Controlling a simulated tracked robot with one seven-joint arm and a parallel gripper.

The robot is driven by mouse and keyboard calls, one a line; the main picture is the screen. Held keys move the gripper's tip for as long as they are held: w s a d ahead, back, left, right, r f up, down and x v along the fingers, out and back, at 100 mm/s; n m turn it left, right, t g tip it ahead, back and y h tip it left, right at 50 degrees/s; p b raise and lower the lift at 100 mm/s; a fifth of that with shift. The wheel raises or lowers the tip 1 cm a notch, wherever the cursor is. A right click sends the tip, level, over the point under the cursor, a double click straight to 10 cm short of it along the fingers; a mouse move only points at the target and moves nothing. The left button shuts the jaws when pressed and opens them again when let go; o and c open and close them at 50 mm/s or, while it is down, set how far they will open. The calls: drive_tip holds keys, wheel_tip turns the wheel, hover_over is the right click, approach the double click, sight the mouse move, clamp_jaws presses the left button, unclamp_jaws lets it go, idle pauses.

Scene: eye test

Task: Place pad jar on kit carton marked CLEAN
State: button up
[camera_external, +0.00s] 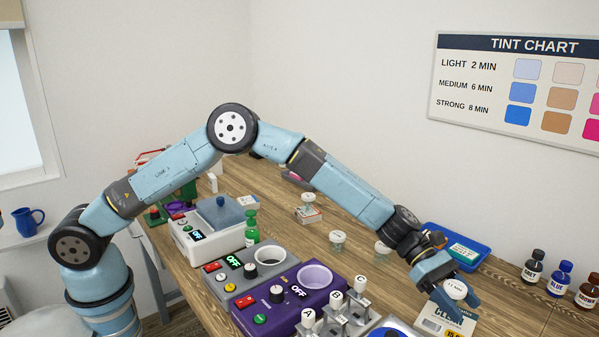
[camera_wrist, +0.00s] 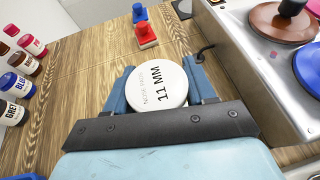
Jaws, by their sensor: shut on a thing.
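A jar with a round white lid marked 11 MM (camera_wrist: 160,84) is between the blue fingers of my gripper (camera_wrist: 160,90) in the wrist view. The same white lid (camera_external: 456,288) shows at the lower right in the external view. My gripper (camera_external: 455,292) is shut on this jar. The carton marked CLEAN (camera_external: 437,325) lies just below the jar and fingers in the external view, partly covered by them. I cannot tell whether the jar touches it. The carton does not show in the wrist view.
A blue tray (camera_external: 481,254) is behind my wrist. Dye bottles (camera_external: 533,268) stand at right. Lettered levers (camera_external: 334,313) and a purple device (camera_external: 290,312) are left of my gripper.

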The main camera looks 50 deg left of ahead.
drive_tip(key=shift+w+d+f, duration=0.1)
drive_tip(key=shift+d+f, duration=0.05)
drive_tip(key=shift+f, duration=1.65)
drive_tip(key=shift+f, duration=0.1)
drive_tip(key=o, duration=1)
drive_tip(key=shift+o, duration=0.2)
